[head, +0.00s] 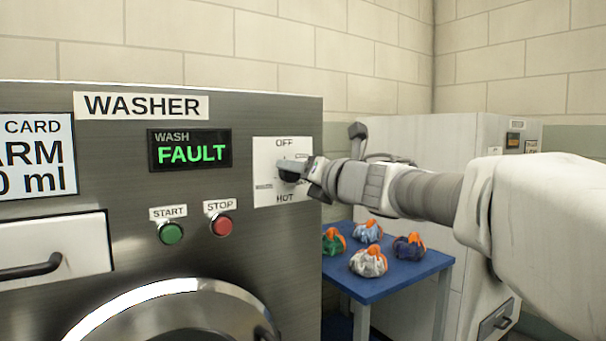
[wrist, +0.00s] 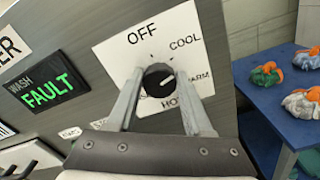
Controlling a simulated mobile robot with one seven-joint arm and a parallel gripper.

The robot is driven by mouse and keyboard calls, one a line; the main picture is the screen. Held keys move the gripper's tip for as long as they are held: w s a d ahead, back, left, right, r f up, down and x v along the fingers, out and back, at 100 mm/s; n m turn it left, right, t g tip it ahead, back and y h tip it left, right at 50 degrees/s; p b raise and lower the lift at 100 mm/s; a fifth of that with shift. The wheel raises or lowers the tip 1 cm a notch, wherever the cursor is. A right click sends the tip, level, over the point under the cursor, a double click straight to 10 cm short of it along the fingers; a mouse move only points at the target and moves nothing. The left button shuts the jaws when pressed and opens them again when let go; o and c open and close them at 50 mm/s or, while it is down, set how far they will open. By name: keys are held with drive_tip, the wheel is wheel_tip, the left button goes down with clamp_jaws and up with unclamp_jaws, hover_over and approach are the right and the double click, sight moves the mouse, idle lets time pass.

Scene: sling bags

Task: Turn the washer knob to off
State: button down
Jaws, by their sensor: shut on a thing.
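The black washer knob (wrist: 158,80) sits on a white dial plate (wrist: 112,60) marked OFF at the top, with COOL, WARM and HOT around its right side and bottom. Its short white line points to the right, roughly toward WARM, not at OFF. In the head view the knob (head: 289,176) is partly hidden by my gripper (head: 296,171). In the wrist view my gripper (wrist: 160,76) has one finger on each side of the knob and is shut on it. The washer (head: 262,250) display (head: 190,150) reads WASH FAULT in green.
A green start button (head: 171,232) and red stop button (head: 221,224) sit below left of the dial. A blue table (head: 385,288) right of the washer holds several bundled bags with orange tops. A pale cabinet (head: 440,150) stands behind it.

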drive_tip(key=shift+s+a+n, duration=0.1)
drive_tip(key=shift+a+n, duration=0.05)
drive_tip(key=shift+n, duration=3.5)
drive_tip(key=shift+s+a+n, duration=0.1)
drive_tip(key=shift+n, duration=3.55)
drive_tip(key=shift+c, duration=1.5)
unclamp_jaws()
